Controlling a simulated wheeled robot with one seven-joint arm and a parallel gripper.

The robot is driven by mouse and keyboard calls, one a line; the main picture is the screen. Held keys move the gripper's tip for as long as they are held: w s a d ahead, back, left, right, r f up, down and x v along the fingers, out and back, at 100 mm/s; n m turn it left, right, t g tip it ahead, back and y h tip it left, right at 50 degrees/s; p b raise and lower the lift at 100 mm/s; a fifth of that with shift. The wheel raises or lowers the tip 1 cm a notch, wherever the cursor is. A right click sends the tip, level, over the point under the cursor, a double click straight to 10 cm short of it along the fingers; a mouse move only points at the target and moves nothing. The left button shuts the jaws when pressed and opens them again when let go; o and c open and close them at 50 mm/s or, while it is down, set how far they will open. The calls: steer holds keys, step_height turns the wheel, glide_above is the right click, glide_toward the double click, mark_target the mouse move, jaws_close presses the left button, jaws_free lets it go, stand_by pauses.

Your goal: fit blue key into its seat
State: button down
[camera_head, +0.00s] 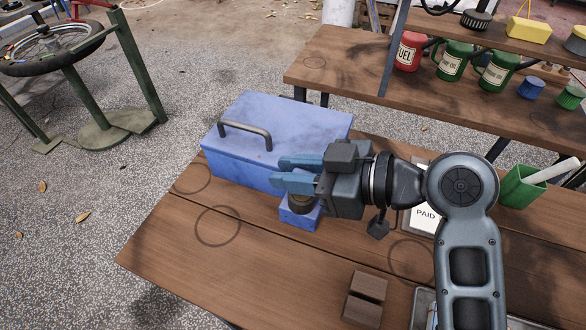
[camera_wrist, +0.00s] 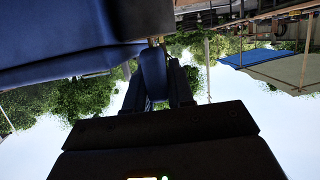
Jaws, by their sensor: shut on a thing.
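In the head view my gripper (camera_head: 284,172), with blue fingers, points left over the front right of a blue box (camera_head: 238,165) with a dark handle. A smaller blue block (camera_head: 299,216) with a dark round collar on top stands below the fingers, close to the box. In the wrist view my gripper (camera_wrist: 165,82) is shut on a rounded blue piece, seemingly the blue key (camera_wrist: 152,75). A short brass-coloured part (camera_wrist: 156,42) shows between the key and a large blue body above it. I cannot tell whether the key touches its seat. The fingers hide the key in the head view.
A slotted wooden block (camera_head: 365,298) lies at the table's front, beside a metal tray (camera_head: 424,311). A PAID sheet (camera_head: 424,217) and a green holder (camera_head: 521,187) are on the right. Cans (camera_head: 453,62) stand on a bench behind. The table's left front is clear.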

steer(key=shift+s+f, duration=0.1)
steer(key=shift+f, duration=0.55)
steer(key=shift+r, duration=0.2)
steer(key=shift+r+p, duration=0.85)
steer(key=shift+r, duration=0.3)
steer(key=shift+f+b, duration=0.8)
steer(key=shift+b, duration=0.05)
stand_by(0.7)
